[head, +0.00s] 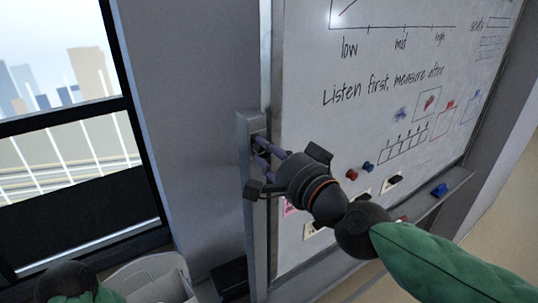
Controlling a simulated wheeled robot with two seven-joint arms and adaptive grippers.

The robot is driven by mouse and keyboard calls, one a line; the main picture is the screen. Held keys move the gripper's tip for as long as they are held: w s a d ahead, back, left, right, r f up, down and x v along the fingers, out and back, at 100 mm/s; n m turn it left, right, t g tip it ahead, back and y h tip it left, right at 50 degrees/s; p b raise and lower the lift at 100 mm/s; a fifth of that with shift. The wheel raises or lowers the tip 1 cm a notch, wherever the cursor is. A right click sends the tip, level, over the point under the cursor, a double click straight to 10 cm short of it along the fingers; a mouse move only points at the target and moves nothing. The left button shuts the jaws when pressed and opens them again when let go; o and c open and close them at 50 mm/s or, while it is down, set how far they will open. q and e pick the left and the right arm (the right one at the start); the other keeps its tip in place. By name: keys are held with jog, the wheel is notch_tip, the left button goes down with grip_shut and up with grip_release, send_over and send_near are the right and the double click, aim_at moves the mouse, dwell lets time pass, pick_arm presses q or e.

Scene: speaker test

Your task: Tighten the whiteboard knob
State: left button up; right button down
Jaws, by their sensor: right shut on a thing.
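The whiteboard (390,60) stands in a grey frame with a side post (246,205) at its left edge. The dark knob (258,142) sits on this post near its top and is mostly hidden by my fingers. My right gripper (262,153) reaches in from the lower right, with its purple-grey fingers shut on the knob. Part of my left arm shows at the bottom left, but its gripper is out of view.
A window (65,130) is on the left. A pale bin (150,278) stands low beside the wall. Red and blue magnets (368,167) are on the board, and a blue eraser (439,190) is by the tray (425,205) along its lower edge.

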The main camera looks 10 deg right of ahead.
jog(key=shift+f+m, duration=0.15)
jog(key=shift+m, duration=0.45)
jog(key=c, duration=0.9)
grip_release()
jog(key=shift+m, duration=0.3)
jog(key=shift+s, duration=0.1)
jog(key=v, duration=1.1)
jog(key=shift+s, duration=0.3)
jog(key=shift+d, duration=0.15)
